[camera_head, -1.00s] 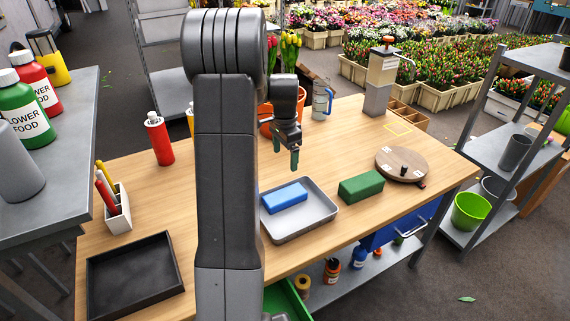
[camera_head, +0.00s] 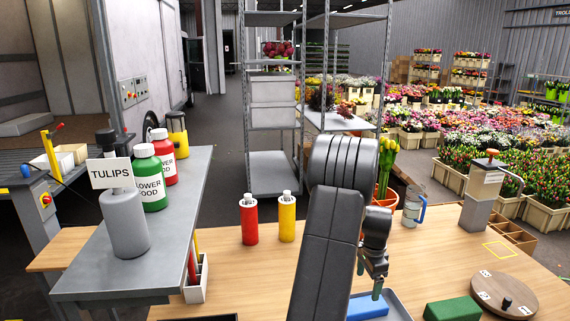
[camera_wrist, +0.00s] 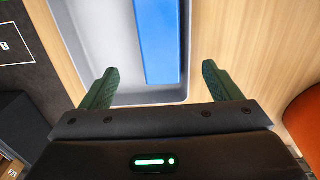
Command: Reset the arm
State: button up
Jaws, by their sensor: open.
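My gripper (camera_head: 377,284) hangs over the wooden workbench, its fingers pointing down, open and empty. In the wrist view its two green fingertips (camera_wrist: 160,86) stand apart, with nothing between them. Beyond the fingers in that view is a grey tray (camera_wrist: 117,60) holding a blue block (camera_wrist: 158,38). In the head view the blue block (camera_head: 367,307) and the tray (camera_head: 397,306) show at the bottom edge, partly cut off and partly behind my arm.
A green block (camera_head: 452,310) and a round wooden turntable (camera_head: 503,294) lie on the right. Red (camera_head: 249,222) and yellow (camera_head: 287,218) bottles stand left of my arm. An orange pot (camera_head: 384,202) with tulips and a mug (camera_head: 413,209) stand behind it. Bare wood shows between.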

aim_at(364, 304)
notch_tip(364, 304, down, 6)
jog(key=shift+f+p, duration=0.2)
jog(key=shift+p, duration=0.25)
jog(key=shift+r+p, duration=0.65)
jog(key=shift+r, duration=0.2)
